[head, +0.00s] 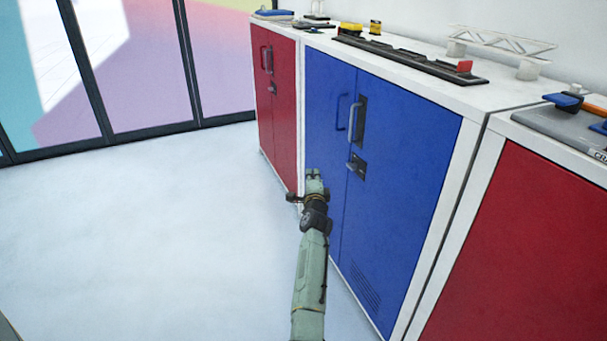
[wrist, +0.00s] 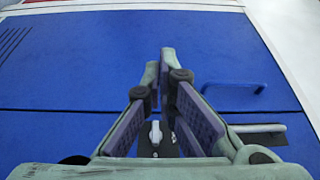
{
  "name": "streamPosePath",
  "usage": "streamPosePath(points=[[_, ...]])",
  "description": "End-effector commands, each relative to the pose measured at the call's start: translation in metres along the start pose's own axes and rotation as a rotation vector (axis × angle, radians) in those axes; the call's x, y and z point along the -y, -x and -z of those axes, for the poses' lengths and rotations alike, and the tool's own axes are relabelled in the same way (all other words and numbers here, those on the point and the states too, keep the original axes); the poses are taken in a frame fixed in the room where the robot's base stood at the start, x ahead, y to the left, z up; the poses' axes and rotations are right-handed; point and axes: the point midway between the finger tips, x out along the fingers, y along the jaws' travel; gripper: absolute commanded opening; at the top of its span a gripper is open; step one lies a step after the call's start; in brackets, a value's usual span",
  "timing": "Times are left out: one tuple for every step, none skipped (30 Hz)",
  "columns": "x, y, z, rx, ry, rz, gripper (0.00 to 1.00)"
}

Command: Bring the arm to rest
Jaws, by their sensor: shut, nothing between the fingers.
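My arm reaches forward from the bottom of the head view. My gripper (head: 314,174) is in front of the blue cabinet (head: 400,150), near its left edge and below the door handles. In the wrist view my gripper (wrist: 159,66) is shut and empty, its fingertips close together in front of the blue doors (wrist: 70,65). A door handle (wrist: 258,128) and a light latch lever (wrist: 155,133) show beyond the fingers. I cannot tell the exact gap between the fingers and the doors.
A red cabinet (head: 274,100) stands left of the blue one, another red cabinet (head: 530,240) at right. The white top carries a dark rail (head: 410,58), a white truss bridge (head: 500,42) and yellow items. White floor (head: 140,220) at left is clear, up to the glass wall (head: 145,65).

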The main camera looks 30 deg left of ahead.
Motion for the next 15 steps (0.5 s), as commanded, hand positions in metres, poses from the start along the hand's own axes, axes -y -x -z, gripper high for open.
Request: streamPosePath(points=[[0.001, 0.003, -0.009, 0.002, -0.001, -0.001, 0.00], [0.001, 0.004, -0.013, 0.003, -0.001, 0.000, 0.00], [0.001, 0.006, -0.016, 0.002, -0.002, 0.001, 0.00], [0.001, 0.007, -0.018, 0.002, -0.002, 0.001, 0.00], [0.001, 0.008, -0.020, 0.001, -0.001, 0.001, 0.00], [0.001, 0.009, -0.022, 0.001, -0.001, 0.000, 0.00], [0.000, 0.009, -0.024, 0.001, -0.001, 0.000, 0.00], [0.000, 0.010, -0.025, 0.001, -0.001, 0.000, 0.00], [0.000, 0.011, -0.025, 0.000, 0.000, 0.000, 0.00], [0.000, 0.011, -0.025, 0.000, 0.000, 0.000, 0.00], [0.000, 0.011, -0.026, 0.000, 0.001, 0.000, 0.00], [0.000, 0.011, -0.026, -0.001, 0.001, 0.000, 0.00], [0.000, 0.011, -0.026, -0.001, 0.001, 0.000, 0.00], [0.000, 0.011, -0.026, -0.001, 0.001, 0.000, 0.00], [0.001, 0.011, -0.026, -0.001, 0.003, 0.002, 0.00]])
